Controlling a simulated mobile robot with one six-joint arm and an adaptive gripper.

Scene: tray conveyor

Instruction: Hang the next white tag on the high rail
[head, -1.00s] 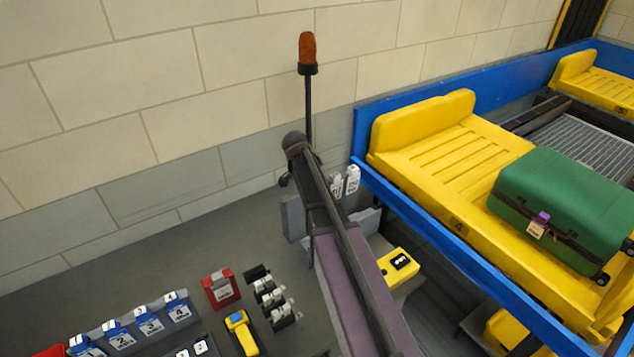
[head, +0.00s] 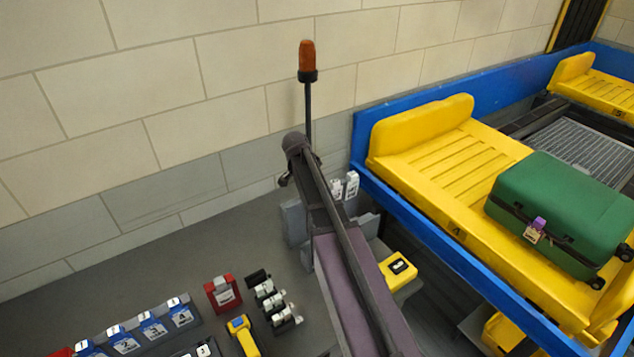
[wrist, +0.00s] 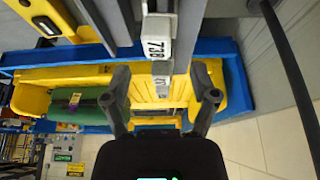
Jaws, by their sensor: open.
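In the wrist view my gripper (wrist: 162,98) is open, with one dark finger on each side and nothing held. A white tag (wrist: 157,48) with black characters, reading like 738 or 73B, shows just beyond the fingertips, near the middle. A grey-white block (wrist: 162,70) sits between it and the fingers. In the head view two white tags (head: 351,185) hang beside my arm, close to the end of the blue conveyor frame. My arm hides what lies behind it, and my fingers cannot be made out there. I cannot tell which part is the high rail.
The blue conveyor frame (head: 413,213) stands at right with a yellow tray (head: 425,150) bearing a green suitcase (head: 560,205). Blue numbered holders (head: 150,325), a red box (head: 222,292) and black-and-white items (head: 272,297) are at lower left. An orange-topped pole (head: 308,75) stands behind my arm.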

